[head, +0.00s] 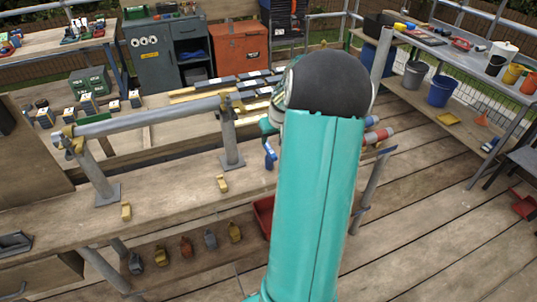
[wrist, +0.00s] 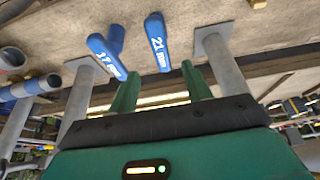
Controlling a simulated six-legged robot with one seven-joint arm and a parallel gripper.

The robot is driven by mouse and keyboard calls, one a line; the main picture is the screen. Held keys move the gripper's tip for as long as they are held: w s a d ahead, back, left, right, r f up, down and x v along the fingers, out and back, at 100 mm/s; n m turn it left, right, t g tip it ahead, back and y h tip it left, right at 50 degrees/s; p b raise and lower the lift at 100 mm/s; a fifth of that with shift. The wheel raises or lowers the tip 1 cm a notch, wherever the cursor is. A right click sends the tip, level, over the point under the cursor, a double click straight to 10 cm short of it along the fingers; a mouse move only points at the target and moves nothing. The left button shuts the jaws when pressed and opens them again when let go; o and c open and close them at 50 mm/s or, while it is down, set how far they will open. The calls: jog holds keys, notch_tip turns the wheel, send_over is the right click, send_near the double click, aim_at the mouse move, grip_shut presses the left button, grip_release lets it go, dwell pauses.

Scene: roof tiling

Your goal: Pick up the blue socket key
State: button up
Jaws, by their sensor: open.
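Blue socket keys show in the wrist view. One, marked 21 mm (wrist: 157,42), lies just beyond the gap between my fingertips. Another, marked 17 mm (wrist: 106,57), is to its left, with a further blue piece (wrist: 117,36) behind it; I cannot tell whether that belongs to the same key. My gripper (wrist: 160,71) is open, with two green fingers apart and nothing seen between them. In the head view a small blue piece (head: 270,154) shows at the left edge of my teal arm, which hides my gripper.
A grey rail on posts (head: 150,119) stands on the wooden bench (head: 160,195). A small yellow block (head: 222,184) lies on the bench. A red tray (head: 263,214) is partly behind my arm. Grey posts (wrist: 222,62) flank the keys in the wrist view. Floor at right is mostly clear.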

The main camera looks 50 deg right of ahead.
aim_at(270, 148)
jog(key=x, duration=0.9)
jog(key=shift+a, duration=0.1)
grip_shut()
